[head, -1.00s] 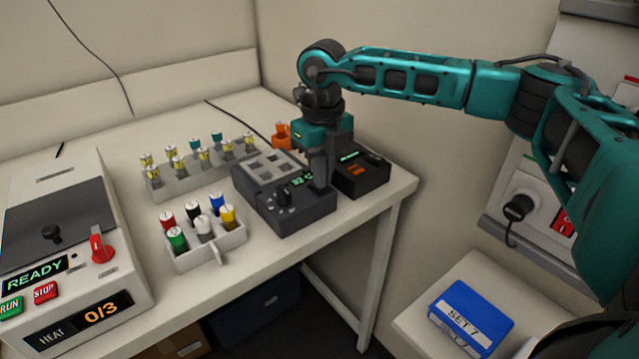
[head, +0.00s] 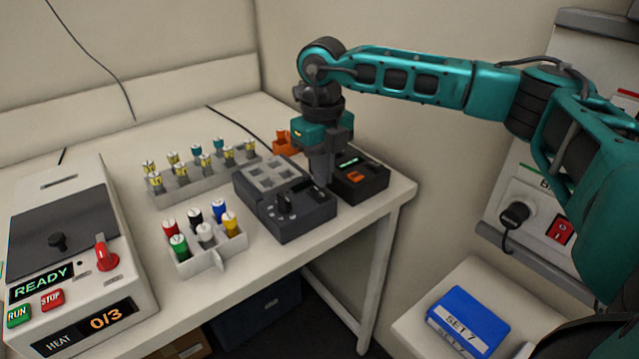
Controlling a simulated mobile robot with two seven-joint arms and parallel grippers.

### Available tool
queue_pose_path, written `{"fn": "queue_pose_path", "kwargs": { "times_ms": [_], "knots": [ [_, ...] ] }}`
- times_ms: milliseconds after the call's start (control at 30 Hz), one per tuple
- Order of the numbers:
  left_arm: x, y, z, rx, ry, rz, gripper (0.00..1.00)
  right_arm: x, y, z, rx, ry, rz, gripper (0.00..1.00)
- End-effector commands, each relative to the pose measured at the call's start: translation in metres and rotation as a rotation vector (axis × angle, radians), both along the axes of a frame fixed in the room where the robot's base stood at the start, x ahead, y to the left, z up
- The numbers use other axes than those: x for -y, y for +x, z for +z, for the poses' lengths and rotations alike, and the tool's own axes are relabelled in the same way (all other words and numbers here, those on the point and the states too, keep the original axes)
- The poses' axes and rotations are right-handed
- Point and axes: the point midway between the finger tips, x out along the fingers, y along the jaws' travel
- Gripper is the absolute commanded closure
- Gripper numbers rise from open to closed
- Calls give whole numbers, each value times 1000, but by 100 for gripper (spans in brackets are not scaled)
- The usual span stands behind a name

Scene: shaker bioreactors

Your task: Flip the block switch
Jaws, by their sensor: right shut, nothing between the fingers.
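A dark grey block device (head: 283,228) with light grey wells stands near the table's right end. It has a dark knob or lever (head: 283,203) on its front part. A black box (head: 372,189) with a small green display and an orange switch (head: 355,176) stands just right of it. Which of these carries the block switch is not clear. My right gripper (head: 321,182) points down, shut and empty, at the right edge of the grey device, beside the black box. It hides part of both. Whether its tips touch anything cannot be told. My left gripper is out of view.
A rack of yellow- and teal-marked vials (head: 205,182) and a white tray of coloured-cap bottles (head: 206,262) stand to the left. A READY machine (head: 130,285) fills the left front. An orange object (head: 282,143) lies behind. A blue SET 7 box (head: 470,318) sits at lower right.

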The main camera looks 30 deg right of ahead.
Motion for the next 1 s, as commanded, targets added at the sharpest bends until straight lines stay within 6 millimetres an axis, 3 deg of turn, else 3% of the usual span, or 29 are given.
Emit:
{"fn": "queue_pose_path", "kwargs": {
  "times_ms": [233,500,1000],
  "knots": [
    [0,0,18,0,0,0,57,0,0,24,2,1,1,100],
    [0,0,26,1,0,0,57,0,0,42,2,0,1,100],
    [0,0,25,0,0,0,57,0,0,44,1,0,0,100]
  ]
}}
